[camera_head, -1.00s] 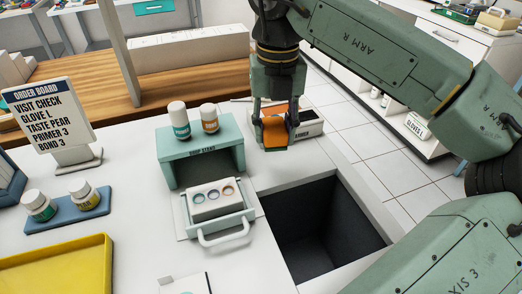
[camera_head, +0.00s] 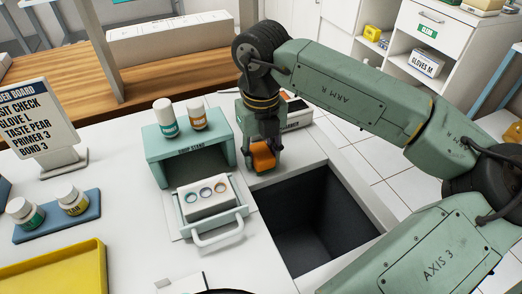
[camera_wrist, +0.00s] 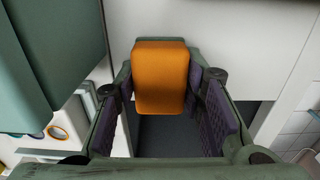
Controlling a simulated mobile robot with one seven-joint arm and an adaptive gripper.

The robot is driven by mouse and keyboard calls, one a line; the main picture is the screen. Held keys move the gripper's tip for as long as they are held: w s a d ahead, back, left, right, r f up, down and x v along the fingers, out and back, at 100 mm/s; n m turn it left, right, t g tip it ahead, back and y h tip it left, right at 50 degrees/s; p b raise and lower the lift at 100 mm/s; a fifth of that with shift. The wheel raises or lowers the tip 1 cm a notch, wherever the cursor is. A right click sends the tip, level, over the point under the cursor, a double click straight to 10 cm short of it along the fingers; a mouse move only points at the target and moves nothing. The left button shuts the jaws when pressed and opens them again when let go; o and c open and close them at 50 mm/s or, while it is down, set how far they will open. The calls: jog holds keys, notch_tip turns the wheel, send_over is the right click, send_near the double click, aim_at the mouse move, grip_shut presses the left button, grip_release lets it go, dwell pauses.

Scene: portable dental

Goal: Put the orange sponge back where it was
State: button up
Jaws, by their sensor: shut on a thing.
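The orange sponge (camera_head: 264,157) is held between the fingers of my gripper (camera_head: 264,150), just right of the teal drop stand and behind the dark square opening in the counter. In the wrist view the sponge (camera_wrist: 161,77) sits between the two purple-padded fingers of my gripper (camera_wrist: 172,105), toward their far end. The gripper is shut on it. Behind the gripper is a white box (camera_head: 297,115) with a dark slot, partly hidden by the gripper. I cannot tell whether the sponge touches the counter.
The teal drop stand (camera_head: 186,152) carries two bottles, close to my gripper's left. Its drawer (camera_head: 215,225) is out, with several rings on a white block. The dark opening (camera_head: 315,215) lies in front. A yellow tray (camera_head: 60,278) and a blue bottle holder (camera_head: 57,221) are at left.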

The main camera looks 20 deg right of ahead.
aim_at(261, 151)
jog(key=shift+f, duration=0.15)
jog(key=o, duration=1.2)
notch_tip(261, 151, up, 12)
jog(key=b, duration=0.1)
jog(key=shift+r+b, duration=0.25)
jog(key=shift+b, duration=0.1)
